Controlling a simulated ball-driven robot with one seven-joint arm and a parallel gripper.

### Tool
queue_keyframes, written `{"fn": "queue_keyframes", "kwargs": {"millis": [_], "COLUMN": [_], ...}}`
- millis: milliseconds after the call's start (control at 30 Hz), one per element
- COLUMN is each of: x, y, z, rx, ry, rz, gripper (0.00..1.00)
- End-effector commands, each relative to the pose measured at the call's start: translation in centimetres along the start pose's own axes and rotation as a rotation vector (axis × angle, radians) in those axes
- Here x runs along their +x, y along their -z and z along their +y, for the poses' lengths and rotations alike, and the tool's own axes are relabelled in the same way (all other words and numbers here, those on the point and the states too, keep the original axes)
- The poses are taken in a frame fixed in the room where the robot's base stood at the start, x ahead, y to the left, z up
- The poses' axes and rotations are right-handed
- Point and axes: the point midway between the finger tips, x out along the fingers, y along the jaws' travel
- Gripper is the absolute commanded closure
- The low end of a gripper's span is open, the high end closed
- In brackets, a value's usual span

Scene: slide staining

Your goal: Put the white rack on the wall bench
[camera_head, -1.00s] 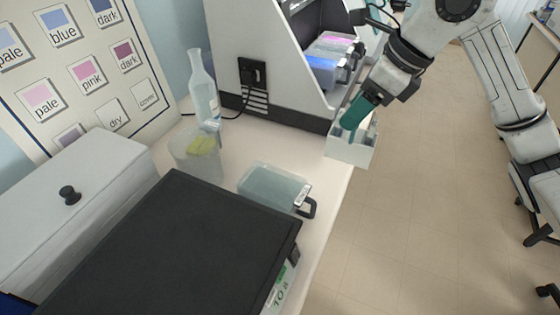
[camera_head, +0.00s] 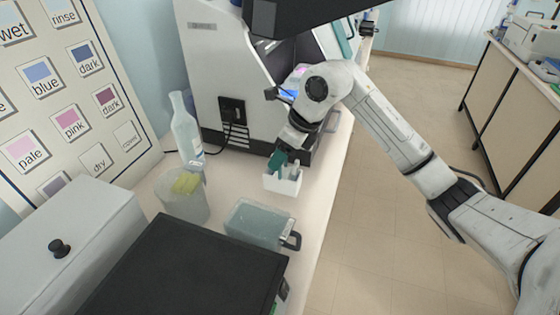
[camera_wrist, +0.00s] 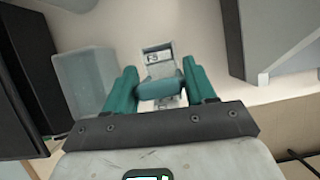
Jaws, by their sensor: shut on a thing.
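The white rack (camera_head: 282,183) is a small open box with a pale upright part inside. My gripper (camera_head: 279,161), with green fingers, is shut on the rack from above and holds it over the bench top. The wall bench (camera_head: 312,215) is the pale surface running along the wall. I cannot tell whether the rack's underside touches it. In the wrist view, my gripper (camera_wrist: 161,88) has its fingers on either side of the rack's top, and a labelled pale part of the rack (camera_wrist: 158,62) shows beyond them.
The bench's right edge is close, with floor beyond.

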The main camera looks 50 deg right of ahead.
Motion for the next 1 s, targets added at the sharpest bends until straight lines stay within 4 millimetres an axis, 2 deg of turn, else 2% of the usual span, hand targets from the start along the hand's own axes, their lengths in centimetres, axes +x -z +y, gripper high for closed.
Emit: {"fn": "queue_keyframes", "kwargs": {"millis": [100,300,700,733,1000], "x": [1.1,3.5,4.1,4.1,4.0], "y": [-0.3,0.9,1.2,1.2,1.1], "z": [-0.1,-0.2,-0.2,-0.2,-0.2], "rx": [0.001,0.003,-0.001,0.0,0.0], "ry": [-0.002,-0.001,0.001,0.001,0.001], "rz": [0.002,0.0,0.0,0.001,0.001], "gripper": [1.0,1.0,1.0,0.44,0.19]}}
